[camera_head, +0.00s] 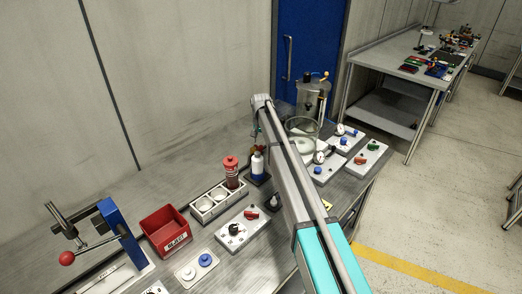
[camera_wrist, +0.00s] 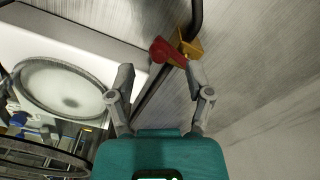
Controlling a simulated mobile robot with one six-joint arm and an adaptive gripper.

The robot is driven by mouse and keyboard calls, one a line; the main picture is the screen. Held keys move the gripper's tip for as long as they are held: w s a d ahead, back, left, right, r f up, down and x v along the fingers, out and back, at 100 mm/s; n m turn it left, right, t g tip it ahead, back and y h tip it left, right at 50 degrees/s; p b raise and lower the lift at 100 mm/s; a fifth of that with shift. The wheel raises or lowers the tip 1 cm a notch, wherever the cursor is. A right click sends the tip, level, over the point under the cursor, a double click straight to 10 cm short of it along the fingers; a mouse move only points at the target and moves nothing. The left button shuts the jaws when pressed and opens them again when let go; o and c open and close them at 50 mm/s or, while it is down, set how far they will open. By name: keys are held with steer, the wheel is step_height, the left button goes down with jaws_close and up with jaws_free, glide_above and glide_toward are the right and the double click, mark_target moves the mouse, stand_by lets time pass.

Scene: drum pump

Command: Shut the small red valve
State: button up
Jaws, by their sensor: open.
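The small red valve (camera_wrist: 165,52) has a red handle on a brass body (camera_wrist: 189,46), set on a dark pipe at the top centre of the wrist view. My gripper (camera_wrist: 159,72) is open and empty, with its two fingers apart. The red handle lies just beyond the fingertips, closer to the right finger; whether it touches that finger I cannot tell. In the head view my arm crosses the bench, and I cannot clearly make out the valve or the fingers.
A glass vessel (camera_head: 302,128) stands on the bench behind my arm. Control boxes with knobs (camera_head: 368,157) sit right of it. A red bin (camera_head: 165,230), a bottle rack (camera_head: 216,201) and a blue press (camera_head: 121,228) stand left. A wall is close behind the bench.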

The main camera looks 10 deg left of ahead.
steer(key=shift+f+b, duration=1.25)
steer(key=shift+f, duration=0.3)
jaws_close()
